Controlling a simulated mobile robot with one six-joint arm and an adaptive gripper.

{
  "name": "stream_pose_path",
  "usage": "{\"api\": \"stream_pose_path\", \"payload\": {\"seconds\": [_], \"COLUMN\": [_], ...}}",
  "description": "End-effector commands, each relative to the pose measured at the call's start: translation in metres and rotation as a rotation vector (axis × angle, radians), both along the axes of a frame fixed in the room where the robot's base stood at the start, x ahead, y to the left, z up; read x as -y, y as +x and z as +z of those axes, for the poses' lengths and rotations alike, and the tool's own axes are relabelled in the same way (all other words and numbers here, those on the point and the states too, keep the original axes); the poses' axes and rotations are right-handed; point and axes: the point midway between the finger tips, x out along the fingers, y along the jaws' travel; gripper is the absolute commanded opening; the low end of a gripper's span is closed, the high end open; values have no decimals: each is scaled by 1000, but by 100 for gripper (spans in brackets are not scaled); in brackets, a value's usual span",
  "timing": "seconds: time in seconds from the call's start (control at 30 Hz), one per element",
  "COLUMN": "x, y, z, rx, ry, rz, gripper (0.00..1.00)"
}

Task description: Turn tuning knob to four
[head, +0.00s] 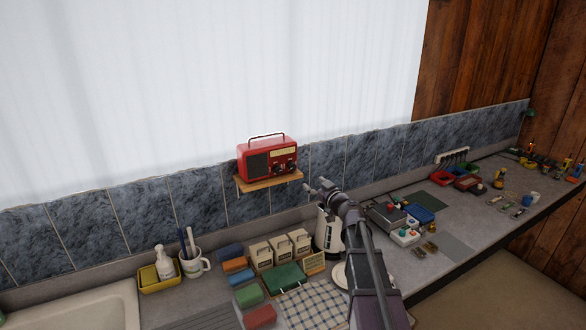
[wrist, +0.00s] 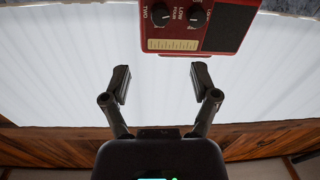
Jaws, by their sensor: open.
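A red radio (head: 256,161) stands on a small wooden shelf (head: 270,183) on the wall. Its front has two dark knobs below a pale dial. In the wrist view the radio (wrist: 222,38) appears upside down at the top. There the left knob (wrist: 160,14) has the words TWO and FOUR beside it, and the right knob (wrist: 196,16) has LOW beside it. The knobs' exact settings are too small to tell. My gripper (head: 321,188) is to the right of the radio, apart from it. In the wrist view my gripper (wrist: 160,84) is open and empty.
Below the shelf, the counter holds several cream boxes (head: 280,250), a green box (head: 286,277) and a white kettle-like vessel (head: 326,232). A tiled strip and pale curtain (head: 200,90) lie behind. The air before the radio looks clear.

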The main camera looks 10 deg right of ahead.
Motion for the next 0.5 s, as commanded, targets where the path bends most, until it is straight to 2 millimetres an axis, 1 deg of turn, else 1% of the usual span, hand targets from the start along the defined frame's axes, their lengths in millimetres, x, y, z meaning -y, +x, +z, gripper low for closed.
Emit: {"api": "stream_pose_path", "payload": {"seconds": [0.27, 0.37, 0.5], "x": [-2, -5, -10], "y": [5, 12, 26], "z": [0, 0, 0], "rx": [0, -1, -1], "ry": [1, 1, 1], "rz": [1, 2, 2], "gripper": [77, 77, 77]}}
